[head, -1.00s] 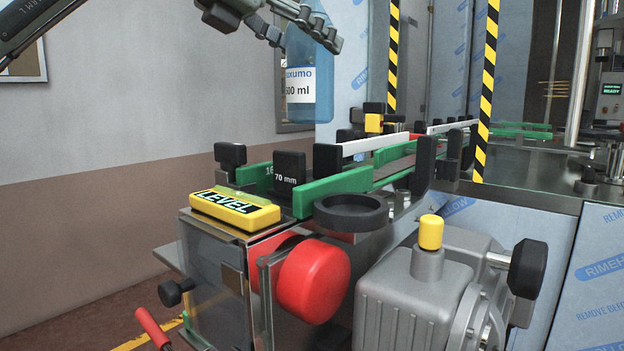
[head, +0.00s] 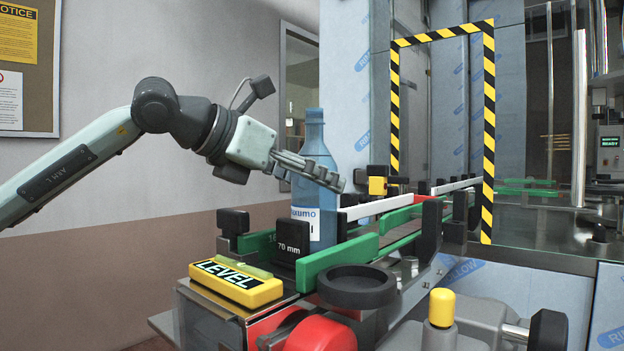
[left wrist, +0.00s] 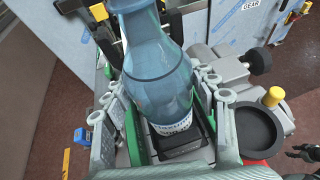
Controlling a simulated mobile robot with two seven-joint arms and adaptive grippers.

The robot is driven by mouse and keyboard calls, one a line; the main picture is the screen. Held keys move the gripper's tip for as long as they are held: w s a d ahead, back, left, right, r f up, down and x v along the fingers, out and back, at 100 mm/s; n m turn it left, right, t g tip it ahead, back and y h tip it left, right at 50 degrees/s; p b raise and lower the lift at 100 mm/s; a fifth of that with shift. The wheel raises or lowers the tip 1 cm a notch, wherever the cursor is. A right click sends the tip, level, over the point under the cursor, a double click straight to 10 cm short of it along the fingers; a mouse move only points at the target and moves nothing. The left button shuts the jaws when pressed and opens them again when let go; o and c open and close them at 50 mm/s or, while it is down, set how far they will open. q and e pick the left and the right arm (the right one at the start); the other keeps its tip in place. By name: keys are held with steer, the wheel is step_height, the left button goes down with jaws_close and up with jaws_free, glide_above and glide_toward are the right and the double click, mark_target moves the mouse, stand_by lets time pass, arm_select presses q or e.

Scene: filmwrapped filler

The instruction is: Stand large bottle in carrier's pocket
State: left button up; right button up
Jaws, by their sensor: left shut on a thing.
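The large bottle (head: 313,160) is translucent blue with a white label and stands upright. My left gripper (head: 318,172) is shut on it, with fingers on both sides of the body in the left wrist view. The bottle's lower part is between the green rails (head: 336,262), behind the black 70 mm block (head: 291,238). In the left wrist view the bottle (left wrist: 155,75) is over a black block-like piece (left wrist: 182,150), perhaps the carrier. Its base is hidden, so I cannot tell whether it is seated. A dark jointed part at that view's right edge may be my right gripper (left wrist: 302,153).
A yellow LEVEL box (head: 236,284) is at the near end of the conveyor. A black round ring-like dish (head: 357,287) sits beside the near rail. A yellow-capped post (head: 442,308) stands at the lower right. A striped frame (head: 489,130) surrounds the machine opening behind.

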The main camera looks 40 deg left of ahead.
steer(key=shift+f, duration=0.1)
arm_select(q)
steer(key=shift+f, duration=0.1)
steer(key=o, duration=1.1)
arm_select(e)
steer(key=shift+w+r, duration=0.2)
steer(key=shift+r, duration=0.25)
steer(key=shift+s, duration=0.1)
